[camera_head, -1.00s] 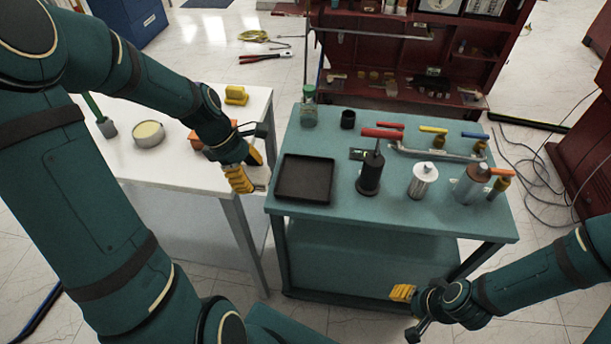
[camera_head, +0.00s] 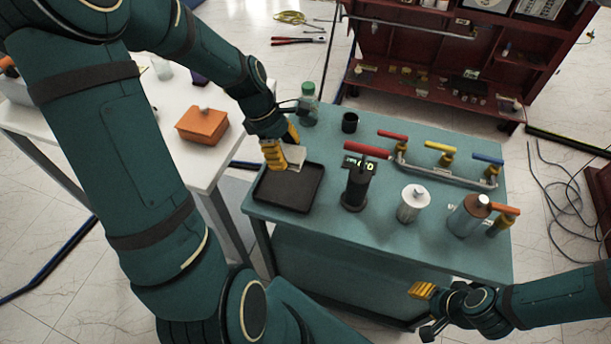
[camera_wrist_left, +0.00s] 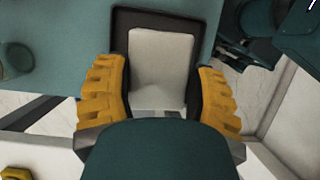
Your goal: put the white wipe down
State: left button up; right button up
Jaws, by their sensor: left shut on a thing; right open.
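The white wipe (camera_head: 293,156) is between the yellow fingers of my left gripper (camera_head: 283,150), which is shut on it. In the left wrist view the wipe (camera_wrist_left: 160,68) is a pale rounded sheet between the left gripper's fingers (camera_wrist_left: 160,100), seen against the black tray (camera_wrist_left: 122,22). In the head view the gripper and wipe are over the back part of the black tray (camera_head: 288,188) on the teal table. I cannot tell whether the wipe touches the tray. My right gripper (camera_head: 422,291) is open and empty in front of the table's front edge.
On the teal table (camera_head: 330,215) stand a green-capped bottle (camera_head: 308,104), a black cup (camera_head: 350,122), a black post with a red handle (camera_head: 356,185), a silver canister (camera_head: 411,204) and a valve manifold (camera_head: 445,172). An orange box (camera_head: 202,125) is on the white table.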

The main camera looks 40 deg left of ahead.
pick_arm(q)
jog(key=shift+f, duration=0.4)
jog(key=b, duration=0.2)
send_over(292, 184)
jog(key=a, duration=0.1)
jog(key=f, duration=0.5)
jog(key=shift+s+f, duration=0.1)
jog(key=shift+s, duration=0.15)
jog(key=shift+f, duration=2)
jog(key=shift+f+b, duration=0.1)
jog(key=shift+b, duration=0.2)
jog(key=o, duration=1)
jog(key=p+v, duration=0.2)
jog(key=v, duration=1)
jog(key=shift+a+p, duration=0.1)
jog(key=shift+p, duration=0.3)
jog(key=shift+s, duration=0.15)
